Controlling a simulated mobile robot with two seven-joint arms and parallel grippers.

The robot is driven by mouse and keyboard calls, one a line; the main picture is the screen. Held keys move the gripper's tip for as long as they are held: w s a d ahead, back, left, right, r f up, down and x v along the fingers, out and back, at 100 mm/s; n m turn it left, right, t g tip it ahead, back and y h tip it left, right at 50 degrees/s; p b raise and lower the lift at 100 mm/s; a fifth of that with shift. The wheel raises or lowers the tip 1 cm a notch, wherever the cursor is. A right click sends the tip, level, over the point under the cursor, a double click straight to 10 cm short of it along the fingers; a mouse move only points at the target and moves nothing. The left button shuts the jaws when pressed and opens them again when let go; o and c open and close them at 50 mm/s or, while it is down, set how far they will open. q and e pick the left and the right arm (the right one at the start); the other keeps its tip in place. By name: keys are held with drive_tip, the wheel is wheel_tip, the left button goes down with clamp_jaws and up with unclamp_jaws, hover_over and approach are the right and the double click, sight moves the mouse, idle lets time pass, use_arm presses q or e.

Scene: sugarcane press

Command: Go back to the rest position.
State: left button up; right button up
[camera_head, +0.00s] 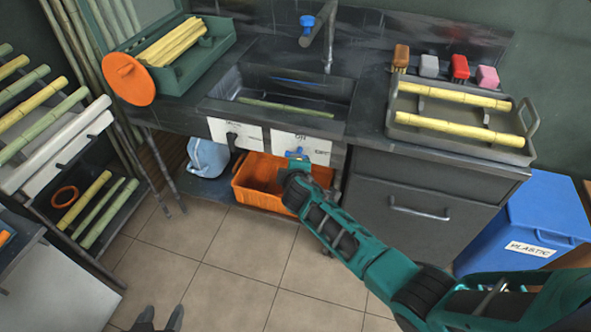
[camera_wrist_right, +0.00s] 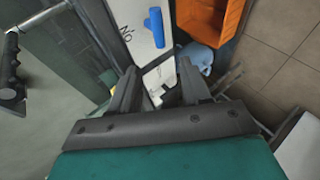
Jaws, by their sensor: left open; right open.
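My left gripper (camera_head: 158,320) shows only as two dark fingertips at the bottom edge of the head view. They are apart, with nothing visible between them. My right arm reaches in from the lower right to the front of the sink counter. In the right wrist view my right gripper (camera_wrist_right: 160,82) is open, with its two dark fingers apart and no object clearly held between them. A white panel (camera_wrist_right: 143,30) with a blue handle (camera_wrist_right: 153,27) lies just beyond the fingers. In the head view my right wrist hides most of that gripper; I cannot tell whether it touches the panel.
An orange crate (camera_head: 254,185) stands under the sink (camera_head: 225,88), close to my right wrist. A drawer cabinet (camera_head: 385,215) and blue plastic bin (camera_head: 535,225) are at right. A cane rack (camera_head: 60,160) is at left. Tiled floor (camera_head: 225,270) is open in front.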

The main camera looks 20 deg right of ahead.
idle(0.3)
drive_tip(key=s+f+m+g+y, duration=0.1)
drive_tip(key=s+f+m+y, duration=0.3)
drive_tip(key=s, duration=1.2)
drive_tip(key=s+d+r+m, duration=0.1)
drive_tip(key=s+r+m, duration=0.2)
drive_tip(key=s+m, duration=0.3)
drive_tip(key=s, duration=0.5)
drive_tip(key=shift+s+r+m+y, duration=0.25)
drive_tip(key=shift+m+y, duration=0.05)
